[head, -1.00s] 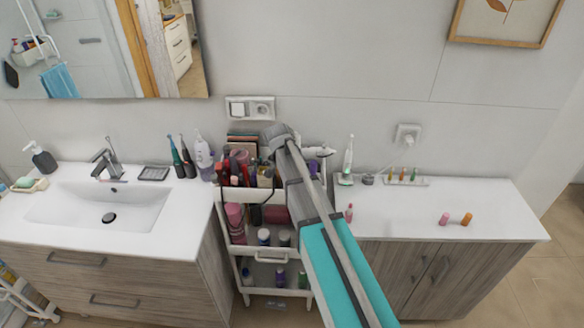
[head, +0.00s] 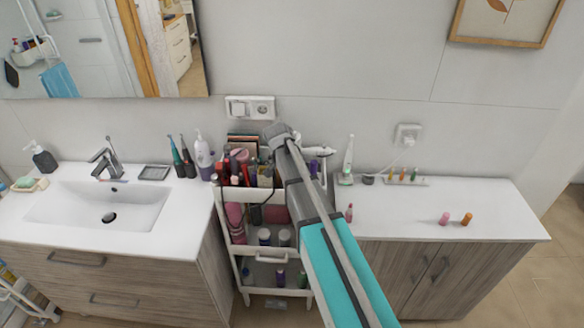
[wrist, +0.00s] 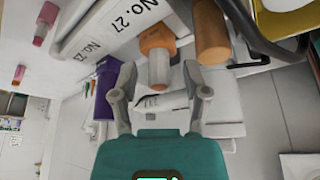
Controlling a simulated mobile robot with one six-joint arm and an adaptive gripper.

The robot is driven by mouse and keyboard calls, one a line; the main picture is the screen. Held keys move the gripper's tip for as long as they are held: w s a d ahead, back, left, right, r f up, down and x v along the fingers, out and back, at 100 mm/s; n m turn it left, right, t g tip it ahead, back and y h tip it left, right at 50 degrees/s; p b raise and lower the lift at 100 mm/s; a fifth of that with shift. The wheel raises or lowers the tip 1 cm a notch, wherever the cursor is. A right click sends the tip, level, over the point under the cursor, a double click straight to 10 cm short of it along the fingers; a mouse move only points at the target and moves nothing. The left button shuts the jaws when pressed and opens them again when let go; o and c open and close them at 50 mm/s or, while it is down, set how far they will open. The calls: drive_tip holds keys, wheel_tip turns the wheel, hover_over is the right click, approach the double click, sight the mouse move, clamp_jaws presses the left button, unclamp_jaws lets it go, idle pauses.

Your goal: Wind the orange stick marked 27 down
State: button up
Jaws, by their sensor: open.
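In the wrist view an orange stick (wrist: 157,40) with a paler lower section shows in front of my gripper (wrist: 158,76). The label "No. 27" is on a white surface beside it. My gripper is open, with one finger on each side of the pale section; I cannot tell whether either finger touches it. In the head view my arm reaches over the cosmetics cart (head: 232,191), and the gripper and this stick are hidden.
A brownish-orange cylinder (wrist: 211,32) stands close right of the stick in the wrist view, and a purple item (wrist: 106,88) lies left. In the head view the right counter (head: 490,200) holds a small orange piece (head: 467,219) and a pink piece (head: 444,219).

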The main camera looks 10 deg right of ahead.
drive_tip(key=shift+n, duration=0.4)
